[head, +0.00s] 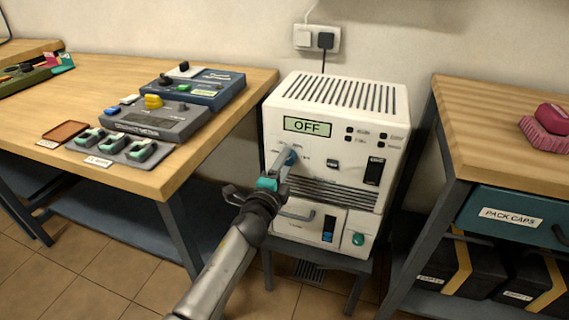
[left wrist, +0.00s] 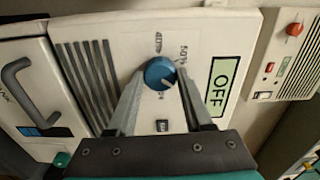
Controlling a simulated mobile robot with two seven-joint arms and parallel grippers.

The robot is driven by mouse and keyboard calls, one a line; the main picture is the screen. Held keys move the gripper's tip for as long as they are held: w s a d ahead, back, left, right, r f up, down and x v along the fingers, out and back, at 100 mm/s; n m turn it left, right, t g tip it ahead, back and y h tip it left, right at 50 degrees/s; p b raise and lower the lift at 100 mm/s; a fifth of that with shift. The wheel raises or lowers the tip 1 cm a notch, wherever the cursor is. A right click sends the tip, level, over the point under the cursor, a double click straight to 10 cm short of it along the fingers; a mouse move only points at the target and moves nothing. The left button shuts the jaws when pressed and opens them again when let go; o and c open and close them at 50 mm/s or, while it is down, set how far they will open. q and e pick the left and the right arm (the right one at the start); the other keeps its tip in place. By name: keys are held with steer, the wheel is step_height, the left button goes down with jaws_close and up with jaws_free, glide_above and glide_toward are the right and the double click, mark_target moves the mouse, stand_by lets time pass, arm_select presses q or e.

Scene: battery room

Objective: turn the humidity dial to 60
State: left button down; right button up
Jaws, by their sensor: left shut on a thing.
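The humidity dial (head: 291,156) is a round blue knob on the front of a white cabinet (head: 343,167). In the left wrist view the dial (left wrist: 160,73) has a pale mark at its lower right and small printed labels around it, too small to read surely. My left gripper (head: 284,165) has one finger on each side of the dial and is shut on it. The cabinet's display (head: 307,127) reads OFF; it also shows in the left wrist view (left wrist: 223,86). My right gripper is not in view.
A black rocker switch (head: 374,171) is right of the dial. Below are a grey handle (head: 297,215) and a green button (head: 358,239). A wooden bench (head: 130,175) with meters stands left; another bench (head: 490,115) stands right. The cabinet is plugged into a wall socket (head: 316,39).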

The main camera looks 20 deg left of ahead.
arm_select(q)
steer(key=shift+n, duration=0.5)
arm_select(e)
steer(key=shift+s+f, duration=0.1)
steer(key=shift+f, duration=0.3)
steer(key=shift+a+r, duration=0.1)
arm_select(q)
steer(key=shift+c, duration=1.5)
jaws_free()
steer(key=shift+s, duration=0.1)
steer(key=shift+s, duration=0.2)
steer(key=s+p, duration=0.4)
steer(key=s, duration=1)
steer(key=shift+s+a, duration=0.25)
steer(key=shift+s, duration=0.1)
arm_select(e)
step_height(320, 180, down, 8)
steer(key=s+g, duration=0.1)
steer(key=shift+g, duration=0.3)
arm_select(q)
steer(key=shift+f, duration=0.1)
